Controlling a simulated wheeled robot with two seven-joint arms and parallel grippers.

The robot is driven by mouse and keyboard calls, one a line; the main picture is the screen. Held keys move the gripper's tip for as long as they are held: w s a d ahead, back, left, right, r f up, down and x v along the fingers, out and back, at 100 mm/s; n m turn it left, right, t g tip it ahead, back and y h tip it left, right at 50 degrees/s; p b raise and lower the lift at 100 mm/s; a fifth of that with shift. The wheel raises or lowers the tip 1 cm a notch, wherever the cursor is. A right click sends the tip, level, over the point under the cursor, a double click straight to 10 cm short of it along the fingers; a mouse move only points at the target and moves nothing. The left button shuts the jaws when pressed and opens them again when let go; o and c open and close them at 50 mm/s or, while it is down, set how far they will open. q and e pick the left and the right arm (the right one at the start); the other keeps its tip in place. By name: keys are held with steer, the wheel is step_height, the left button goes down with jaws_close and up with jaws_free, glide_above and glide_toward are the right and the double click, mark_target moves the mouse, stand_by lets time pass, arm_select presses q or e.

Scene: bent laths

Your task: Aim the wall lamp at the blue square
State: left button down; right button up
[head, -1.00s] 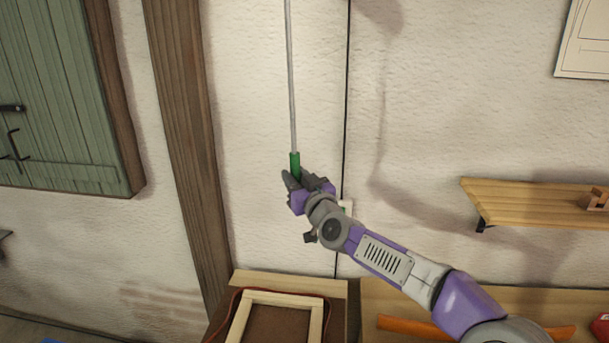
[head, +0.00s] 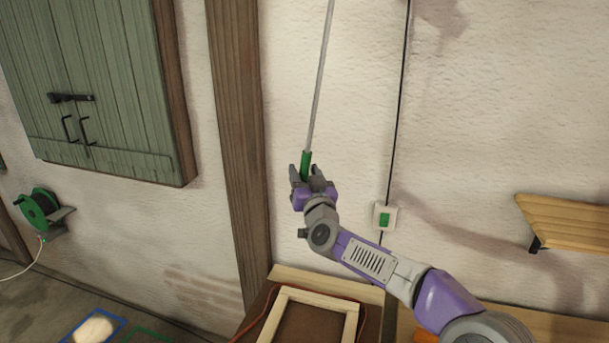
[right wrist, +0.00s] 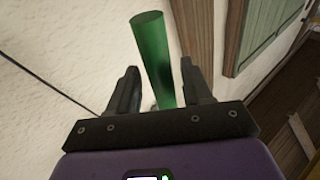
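In the right wrist view the green handle (right wrist: 160,60) stands between the two dark fingers (right wrist: 160,88). The rod runs up out of the head view, leaning to the right at its top. The lamp itself is not in view. The blue square (head: 120,321) is an outline on the floor at the bottom left, partly cut off. A pale bright patch (head: 93,329) lies inside it. My left gripper is not in view.
A green outline (head: 150,334) lies beside the blue one. A wooden post (head: 238,130) and a shuttered cabinet (head: 100,90) are left of the rod. A green reel (head: 40,210) hangs at left. A switch (head: 384,217) on a cord and a shelf (head: 565,222) are at right.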

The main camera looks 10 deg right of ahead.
steer(key=shift+a+f, duration=0.1)
steer(key=shift+s+f+b, duration=0.15)
steer(key=shift+s+b, duration=0.15)
steer(key=shift+s, duration=0.25)
steer(key=b+v, duration=0.2)
steer(key=v, duration=0.4)
steer(key=shift+s, duration=0.25)
